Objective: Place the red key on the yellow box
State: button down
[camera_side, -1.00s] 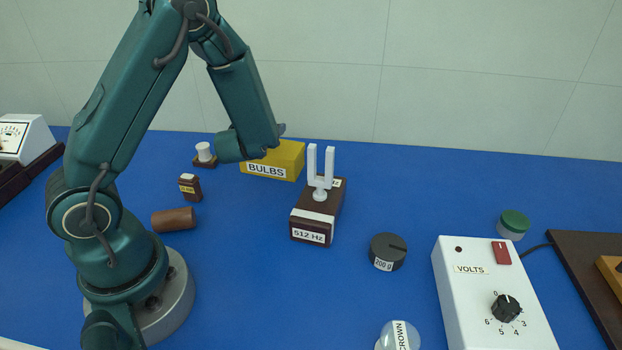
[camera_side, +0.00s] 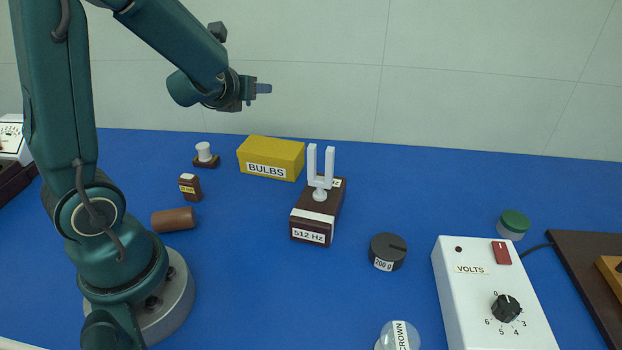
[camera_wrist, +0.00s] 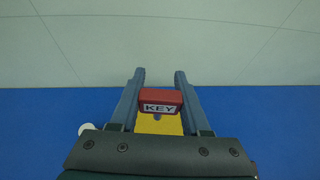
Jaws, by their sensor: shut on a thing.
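The yellow box (camera_side: 270,150), labelled BULBS, lies on the blue table behind the tuning fork. Part of its yellow top (camera_wrist: 158,125) shows below the key in the wrist view. My gripper (camera_side: 263,89) is raised in the air, well above the table and the box. In the wrist view my gripper (camera_wrist: 159,76) is shut on the red key (camera_wrist: 160,98), a small red block with a KEY label between the two fingers. In the side view I cannot make out the key.
A tuning fork on a 512 Hz box (camera_side: 318,205) stands just in front of the yellow box. A white-topped piece (camera_side: 205,155), a small brown bottle (camera_side: 190,187) and a brown cylinder (camera_side: 173,219) are to the left. A 200 g weight (camera_side: 388,251) sits right of the fork.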

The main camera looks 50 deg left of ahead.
jog(key=s+a+n+y, duration=0.1)
jog(key=s+a, duration=0.5)
jog(key=g, duration=0.1)
send_over(274, 140)
notch_tip(274, 140, down, 6)
jog(key=shift+a+f, duration=0.1)
jog(key=shift+a, duration=0.05)
jog(key=shift+f, duration=2)
jog(key=shift+f, duration=0.15)
jog(key=shift+c, duration=1.9)
grip_release()
